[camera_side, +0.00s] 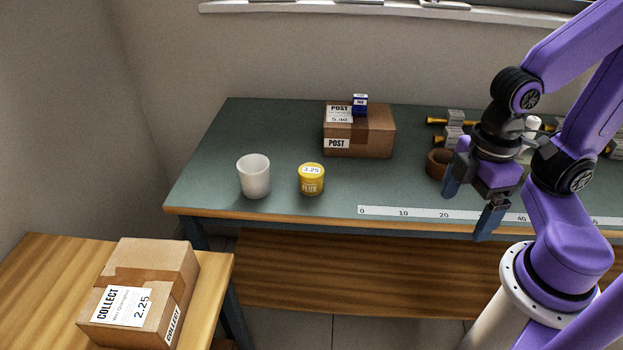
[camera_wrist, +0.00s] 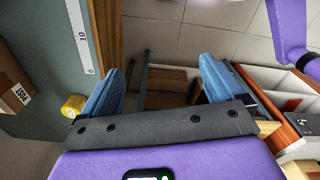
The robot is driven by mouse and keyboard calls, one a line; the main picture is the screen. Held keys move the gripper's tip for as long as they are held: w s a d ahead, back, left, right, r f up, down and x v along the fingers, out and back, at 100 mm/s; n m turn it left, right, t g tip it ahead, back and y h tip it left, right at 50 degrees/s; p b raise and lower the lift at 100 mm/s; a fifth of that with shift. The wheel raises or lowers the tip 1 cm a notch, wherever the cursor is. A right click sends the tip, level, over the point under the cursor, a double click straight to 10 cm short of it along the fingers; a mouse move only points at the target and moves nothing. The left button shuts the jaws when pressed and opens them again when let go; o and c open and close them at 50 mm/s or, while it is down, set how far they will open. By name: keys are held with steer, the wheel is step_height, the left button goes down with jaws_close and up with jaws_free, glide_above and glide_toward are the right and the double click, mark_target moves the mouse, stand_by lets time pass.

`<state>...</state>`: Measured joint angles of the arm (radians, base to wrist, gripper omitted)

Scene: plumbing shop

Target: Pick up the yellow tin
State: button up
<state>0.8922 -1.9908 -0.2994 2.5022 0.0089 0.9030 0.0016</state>
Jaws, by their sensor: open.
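The yellow tin (camera_side: 311,180) stands upright on the green bench top near its front edge, with a white label on its lid reading 3.25. It also shows in the wrist view (camera_wrist: 74,106), left of the left finger. My gripper (camera_side: 467,205) is open and empty, well to the right of the tin, above the bench's front edge. In the wrist view my gripper (camera_wrist: 165,80) has its two blue fingers spread wide, with the floor and a wooden shelf visible between them.
A white cup (camera_side: 254,177) stands just left of the tin. A POST box (camera_side: 370,138) with a small blue box (camera_side: 360,104) on top is behind it. A brown ring-shaped thing (camera_side: 438,164) is near my gripper. A ruler strip (camera_side: 400,213) runs along the front edge. A COLLECT box (camera_side: 150,290) sits on a lower wooden table.

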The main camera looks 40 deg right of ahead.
steer(key=w+a+f+m+y, duration=0.2)
steer(key=w+a+f+m, duration=0.1)
steer(key=a, duration=0.3)
steer(key=w+a+f+m+y, duration=0.1)
steer(key=w+a+f+m, duration=0.15)
steer(key=a, duration=0.35)
steer(key=m+t+h, duration=0.9)
steer(key=m+t, duration=0.3)
glide_toward(312, 180)
steer(key=x, duration=0.9)
steer(key=f+x, duration=0.1)
steer(key=x, duration=0.3)
steer(key=shift+d+f, duration=0.2)
steer(key=shift+d, duration=0.1)
steer(key=c, duration=1.2)
